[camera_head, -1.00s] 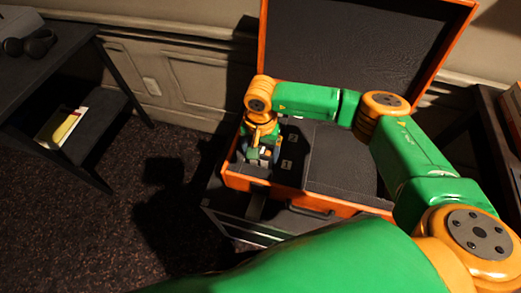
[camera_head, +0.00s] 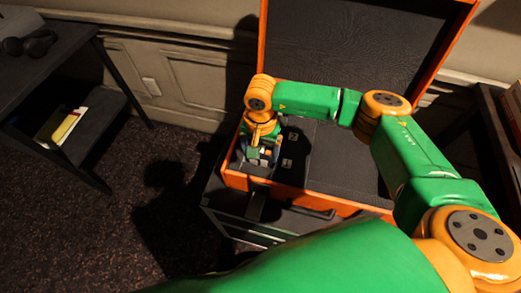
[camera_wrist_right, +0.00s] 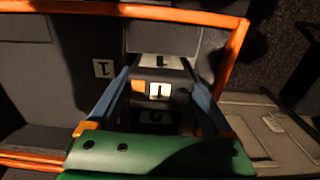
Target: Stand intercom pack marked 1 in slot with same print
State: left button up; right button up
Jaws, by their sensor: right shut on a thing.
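My right gripper (camera_head: 262,155) points down into the left part of the open orange case (camera_head: 345,205). In the right wrist view its two blue-grey fingers (camera_wrist_right: 158,98) are shut on a dark intercom pack (camera_wrist_right: 152,103). The pack carries an orange patch and a white label that seems to read 1. A pale print marked 1 (camera_wrist_right: 160,62) lies just beyond the pack. Another white print (camera_wrist_right: 103,68), which looks like a 1, is to the left on the dark lining. The pack's lower end is hidden, so I cannot tell whether it touches the slot floor. My left gripper is out of view.
The case's raised lid (camera_head: 360,50) stands behind my right arm. A dark foam block (camera_head: 340,160) fills the case's right part. The case rests on a dark stand (camera_head: 225,215). A side table with headphones (camera_head: 30,45) is at the left.

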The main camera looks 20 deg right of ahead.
jog(key=shift+s+a+f+b, duration=0.1)
jog(key=shift+s+f+b, duration=0.2)
jog(key=shift+s+f, duration=0.15)
jog(key=o, duration=1.5)
jog(key=shift+a+f, duration=0.1)
jog(key=r, duration=0.7)
jog(key=shift+w+r, duration=0.15)
jog(key=shift+w, duration=0.2)
jog(key=shift+s+r, duration=0.1)
jog(key=shift+r, duration=0.35)
